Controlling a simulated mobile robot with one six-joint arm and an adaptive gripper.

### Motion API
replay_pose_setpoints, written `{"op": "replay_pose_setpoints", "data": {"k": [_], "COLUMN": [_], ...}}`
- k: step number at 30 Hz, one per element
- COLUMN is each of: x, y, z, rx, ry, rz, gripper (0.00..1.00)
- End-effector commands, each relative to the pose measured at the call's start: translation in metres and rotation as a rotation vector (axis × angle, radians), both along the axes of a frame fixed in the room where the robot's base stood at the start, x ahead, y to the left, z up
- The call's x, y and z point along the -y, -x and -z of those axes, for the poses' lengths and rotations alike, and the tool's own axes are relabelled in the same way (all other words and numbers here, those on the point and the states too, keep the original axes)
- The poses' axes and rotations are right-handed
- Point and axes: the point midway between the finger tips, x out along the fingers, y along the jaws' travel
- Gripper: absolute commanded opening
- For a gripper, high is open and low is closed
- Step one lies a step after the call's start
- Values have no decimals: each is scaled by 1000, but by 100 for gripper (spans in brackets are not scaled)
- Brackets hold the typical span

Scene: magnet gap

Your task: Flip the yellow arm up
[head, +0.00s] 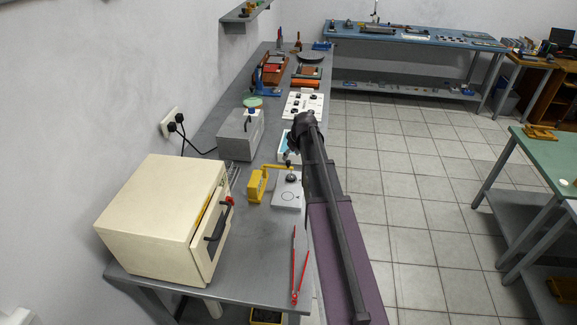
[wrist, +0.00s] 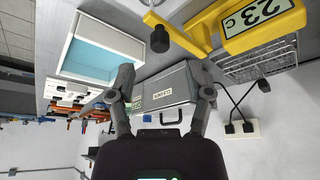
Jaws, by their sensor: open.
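The yellow arm (head: 277,168) reaches out sideways from the top of a yellow stand (head: 257,186). It extends over a white block with a round metal piece (head: 288,188). In the wrist view the yellow arm (wrist: 183,34) crosses the top of the picture, with a black knob (wrist: 160,41) near its end. The yellow body there carries a "23 C" display (wrist: 257,15). My gripper (wrist: 166,82) is open and its fingers are spread, with nothing between them. The yellow arm lies beyond the fingertips and apart from them. In the head view my dark arm hides most of the gripper.
A grey case (head: 240,134) and a cream oven (head: 165,212) stand on the grey bench left of the yellow stand. Red tongs (head: 295,265) lie toward the near edge. A light-blue tray (wrist: 98,51) and a wire rack (wrist: 258,57) are close by.

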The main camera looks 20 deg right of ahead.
Motion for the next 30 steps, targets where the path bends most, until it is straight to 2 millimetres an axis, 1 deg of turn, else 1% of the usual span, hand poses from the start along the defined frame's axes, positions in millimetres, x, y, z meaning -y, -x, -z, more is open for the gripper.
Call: {"op": "replay_pose_setpoints", "data": {"k": [1, 3, 9, 15, 21, 30], "x": [0, -1, -2, -3, -4, -4], "y": [-2, -5, -11, -15, -18, -18], "z": [8, 13, 28, 39, 43, 43], "rx": [0, 0, 0, 0, 0, 0], "ry": [0, 0, 0, 0, 0, 0], "rz": [0, 0, -1, -1, -1, -1], "gripper": [65, 65, 65, 65, 65, 65]}}
